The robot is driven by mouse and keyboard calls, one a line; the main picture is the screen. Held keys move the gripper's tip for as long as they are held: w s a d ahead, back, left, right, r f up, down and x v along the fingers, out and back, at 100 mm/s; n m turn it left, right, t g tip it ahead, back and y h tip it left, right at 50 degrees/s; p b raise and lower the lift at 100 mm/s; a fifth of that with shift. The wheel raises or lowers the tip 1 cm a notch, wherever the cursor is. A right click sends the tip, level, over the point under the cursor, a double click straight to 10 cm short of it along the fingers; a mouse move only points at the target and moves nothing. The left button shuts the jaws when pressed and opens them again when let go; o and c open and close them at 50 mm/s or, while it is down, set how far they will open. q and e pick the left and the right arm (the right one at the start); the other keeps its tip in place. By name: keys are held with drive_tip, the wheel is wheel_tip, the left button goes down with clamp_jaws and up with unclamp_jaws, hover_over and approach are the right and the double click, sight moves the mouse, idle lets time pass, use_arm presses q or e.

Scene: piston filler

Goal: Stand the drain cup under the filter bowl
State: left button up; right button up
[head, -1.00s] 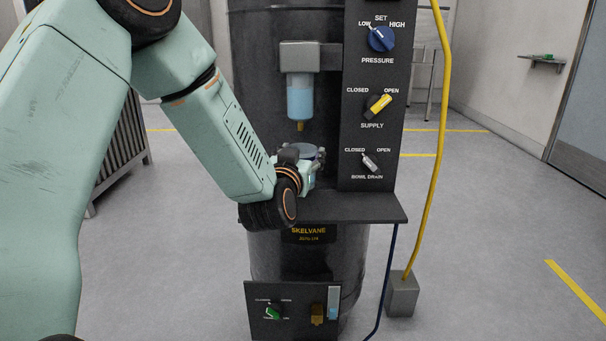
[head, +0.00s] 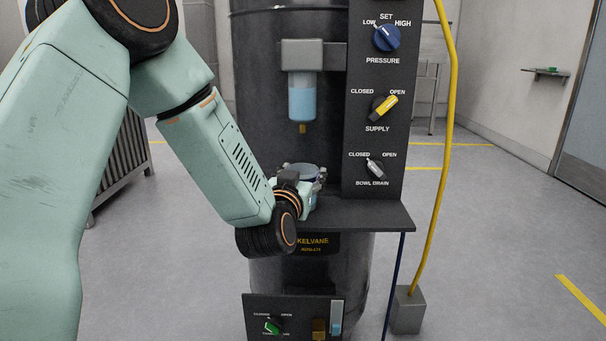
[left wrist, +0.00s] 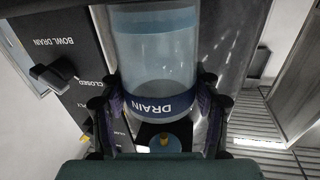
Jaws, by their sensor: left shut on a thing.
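My left gripper (left wrist: 156,108) is shut on the drain cup, with a finger on each side of its dark DRAIN band. The clear drain cup (left wrist: 154,55) fills the middle of the left wrist view, upside down there; in the head view its round rim (head: 299,168) shows upright above my wrist. The filter bowl (head: 302,100), holding pale blue liquid, hangs above with its brass drain tip (head: 302,129). The cup is below this tip, with a gap between. My gripper hides the cup's base, so I cannot tell whether it touches the shelf (head: 370,213).
A control panel (head: 376,100) stands right of the bowl, with the bowl drain lever (head: 375,168) toward CLOSED and the yellow supply knob (head: 384,107) toward OPEN. A yellow hose (head: 448,120) runs down farther right. The shelf's right part is clear.

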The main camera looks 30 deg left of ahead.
use_arm(q)
drive_tip(key=o, duration=0.9)
drive_tip(key=shift+w+a+f, duration=0.1)
drive_tip(key=shift+w+f, duration=0.1)
drive_tip(key=shift+f, duration=0.1)
drive_tip(key=shift+o, duration=1.3)
drive_tip(key=shift+s+r, duration=0.2)
drive_tip(key=shift+s, duration=0.05)
drive_tip(key=shift+w+f, duration=0.15)
drive_tip(key=shift+w, duration=0.05)
drive_tip(key=shift+s+r, duration=0.25)
drive_tip(key=p+v, duration=0.2)
drive_tip(key=v, duration=0.6)
drive_tip(key=shift+w, duration=0.1)
drive_tip(key=shift+p+v, duration=1.95)
drive_tip(key=shift+p, duration=0.6)
